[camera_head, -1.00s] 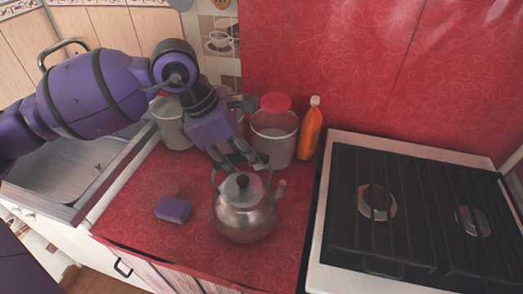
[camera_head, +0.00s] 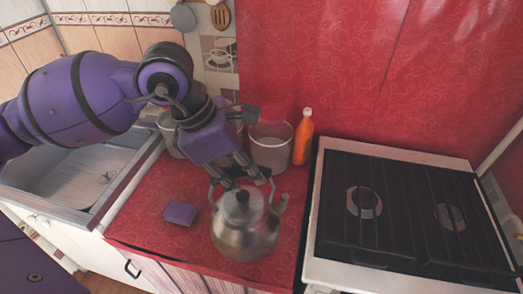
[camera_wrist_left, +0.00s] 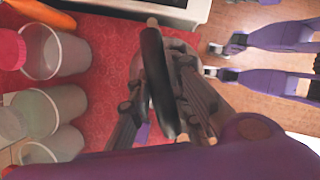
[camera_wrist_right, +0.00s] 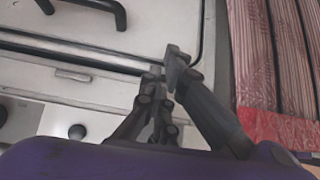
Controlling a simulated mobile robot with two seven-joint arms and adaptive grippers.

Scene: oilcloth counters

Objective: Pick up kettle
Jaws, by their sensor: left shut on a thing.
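The metal kettle (camera_head: 245,230), with a black-knobbed lid and a spout to the right, is upright near the front of the red counter (camera_head: 150,220). Whether its base touches the counter is not clear. My left gripper (camera_head: 240,178) reaches down from the left and is shut on the kettle's handle. In the left wrist view the black handle (camera_wrist_left: 158,85) lies between the fingers, with the kettle body partly hidden behind. My right gripper (camera_wrist_right: 165,68) shows in the right wrist view, apart from the kettle, before a white cabinet front; its opening is hard to judge.
A purple sponge (camera_head: 180,213) lies left of the kettle. A canister (camera_head: 270,150) and an orange bottle (camera_head: 302,138) stand behind it. A stove (camera_head: 400,210) is at the right and a sink (camera_head: 80,180) at the left.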

